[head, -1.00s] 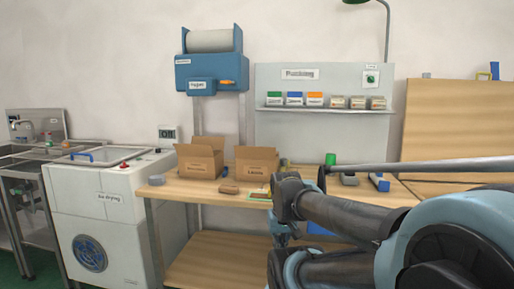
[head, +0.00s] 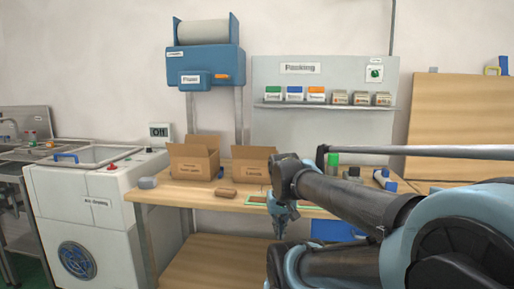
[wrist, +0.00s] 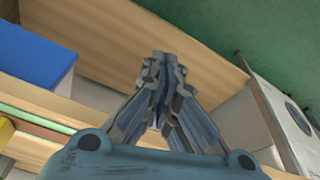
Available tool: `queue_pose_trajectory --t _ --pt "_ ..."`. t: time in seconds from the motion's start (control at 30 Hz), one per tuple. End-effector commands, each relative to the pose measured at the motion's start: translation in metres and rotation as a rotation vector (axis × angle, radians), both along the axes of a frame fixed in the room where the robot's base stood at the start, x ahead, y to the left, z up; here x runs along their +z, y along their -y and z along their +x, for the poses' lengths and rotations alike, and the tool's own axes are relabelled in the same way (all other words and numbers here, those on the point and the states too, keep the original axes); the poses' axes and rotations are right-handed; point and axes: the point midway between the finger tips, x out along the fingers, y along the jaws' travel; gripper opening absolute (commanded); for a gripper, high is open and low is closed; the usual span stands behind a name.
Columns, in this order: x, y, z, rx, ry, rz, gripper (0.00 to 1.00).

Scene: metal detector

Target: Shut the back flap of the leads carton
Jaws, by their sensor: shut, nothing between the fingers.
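The leads carton (head: 251,171) is the right one of two brown cartons on the packing bench. A flap (head: 254,153) stands up along its back edge. My arm covers its right side, so I cannot tell how the flaps there stand. My gripper (head: 280,235) hangs in front of the bench, to the right of the carton and lower than it, pointing down. It is shut and empty, apart from the carton. The wrist view shows the closed fingers (wrist: 164,65), with no carton in sight.
Another open carton (head: 194,163) stands to the left. A blue bin (head: 335,230) is below, to the right. A paper dispenser (head: 205,60) hangs above.

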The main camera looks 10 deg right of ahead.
Motion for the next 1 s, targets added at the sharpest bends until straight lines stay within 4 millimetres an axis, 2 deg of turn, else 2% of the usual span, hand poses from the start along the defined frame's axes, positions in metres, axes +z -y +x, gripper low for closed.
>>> queue_pose_trajectory --t 0.03,0.17,0.3,0.6,0.8,0.9,1.0 --pt "0.019 -0.001 0.017 -0.011 0.018 -0.008 0.0" --pt "0.07 0.001 0.066 -0.062 0.081 -0.034 0.0" --pt "0.125 0.002 0.123 -0.119 0.157 -0.055 0.0" --pt "0.233 -0.01 0.247 -0.219 0.328 -0.069 0.0" --pt "0.284 -0.023 0.31 -0.26 0.419 -0.061 0.0" --pt "0.299 -0.027 0.33 -0.273 0.448 -0.056 0.0" --pt "0.307 -0.03 0.34 -0.279 0.465 -0.052 0.0"
